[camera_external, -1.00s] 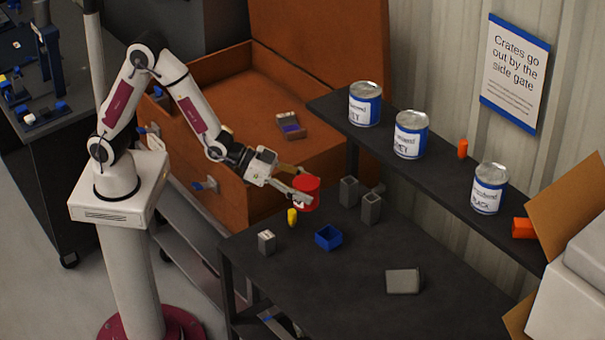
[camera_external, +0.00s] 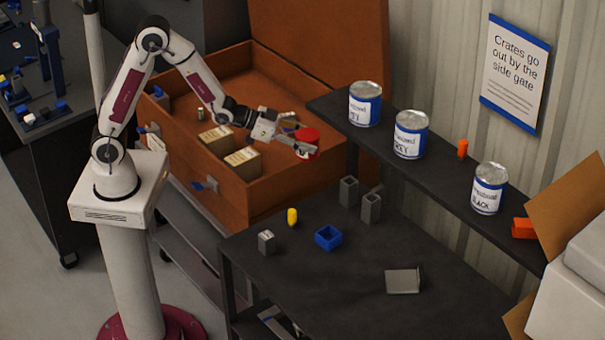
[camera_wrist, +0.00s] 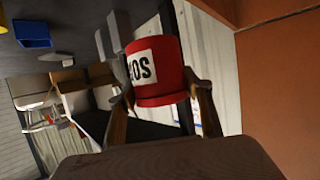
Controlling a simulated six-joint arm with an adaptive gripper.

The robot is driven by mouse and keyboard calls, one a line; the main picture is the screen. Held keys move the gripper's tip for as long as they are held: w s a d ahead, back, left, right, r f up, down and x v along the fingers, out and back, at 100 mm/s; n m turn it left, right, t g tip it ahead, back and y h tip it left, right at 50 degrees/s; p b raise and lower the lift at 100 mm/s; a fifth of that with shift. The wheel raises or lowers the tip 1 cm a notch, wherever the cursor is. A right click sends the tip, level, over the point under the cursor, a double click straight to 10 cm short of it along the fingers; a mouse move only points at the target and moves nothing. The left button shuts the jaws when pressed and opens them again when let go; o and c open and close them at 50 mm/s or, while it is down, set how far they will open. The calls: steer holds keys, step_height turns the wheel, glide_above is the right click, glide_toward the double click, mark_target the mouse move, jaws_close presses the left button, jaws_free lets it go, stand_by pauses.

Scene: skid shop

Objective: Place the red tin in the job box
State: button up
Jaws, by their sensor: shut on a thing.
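My gripper (camera_external: 292,147) is shut on the red tin (camera_external: 308,143) and holds it in the air. In the wrist view the red tin (camera_wrist: 172,80) sits between my two fingers, with a white label showing dark letters. The job box (camera_external: 268,205) is the large orange-brown chest with its lid standing open at the back. The tin is over or near the right part of the box's opening, close to the right wall; I cannot tell exactly which. The box's orange wall also shows at the right of the wrist view (camera_wrist: 282,85).
Cartons (camera_external: 242,160) and small items lie inside the job box. The dark bench (camera_external: 340,285) holds a blue bin (camera_external: 328,237), a yellow piece (camera_external: 292,216) and grey blocks (camera_external: 371,208). A shelf (camera_external: 450,178) with paint cans (camera_external: 411,135) stands at the right of the box.

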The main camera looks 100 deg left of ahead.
steer(key=a+f, duration=0.3)
steer(key=a, duration=0.8)
steer(key=s+a+f+m+h, duration=0.4)
steer(key=s+m+h, duration=0.1)
steer(key=h, duration=0.1)
steer(key=shift+s+f+m+g+h, duration=0.3)
steer(key=shift+s+f+g+h, duration=0.05)
steer(key=shift+g+h, duration=0.05)
stand_by(0.3)
steer(key=shift+f, duration=3.15)
steer(key=shift+f, duration=0.1)
steer(key=shift+f, duration=1.75)
steer(key=shift+f, duration=0.15)
